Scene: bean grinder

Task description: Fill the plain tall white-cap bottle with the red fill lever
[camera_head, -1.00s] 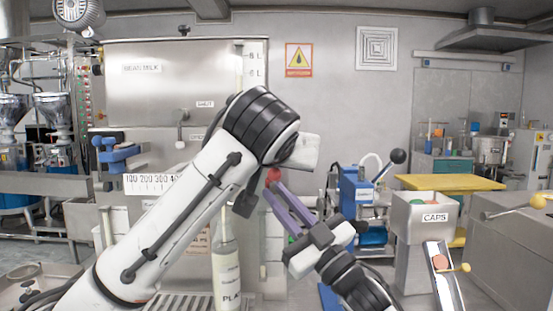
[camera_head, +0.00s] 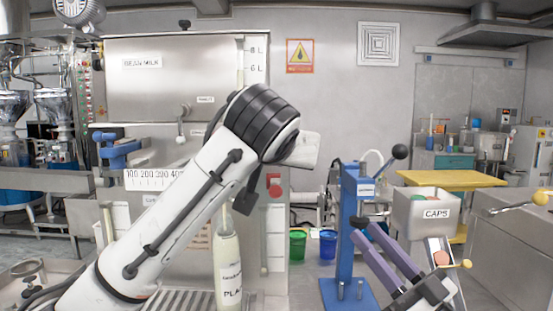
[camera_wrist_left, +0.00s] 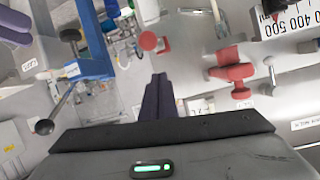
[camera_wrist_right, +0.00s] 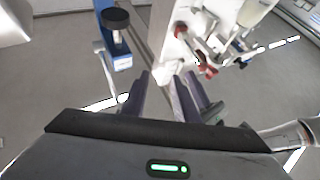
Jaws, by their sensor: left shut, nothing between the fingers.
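The tall bottle (camera_head: 228,270) with a partly covered "PLA" label stands upright on a slatted tray (camera_head: 180,300) below the bean milk tank; it looks pale to near the neck. Its top is hidden behind my left arm. A red lever (camera_head: 275,187) shows on the machine's right side. The left wrist view shows a red handle (camera_wrist_left: 232,72) and a red knob (camera_wrist_left: 150,41). My left gripper (camera_wrist_left: 160,80) is shut and empty, its tips near the red knob; in the head view it is hidden. My right gripper (camera_head: 360,229) is open and empty, right of the bottle.
A blue press (camera_head: 347,230) with a black-knobbed lever stands beside my right gripper. The caps bin (camera_head: 435,213) and its chute are farther right. Green (camera_head: 297,246) and blue (camera_head: 328,244) buckets stand behind. My left arm crosses in front of the machine.

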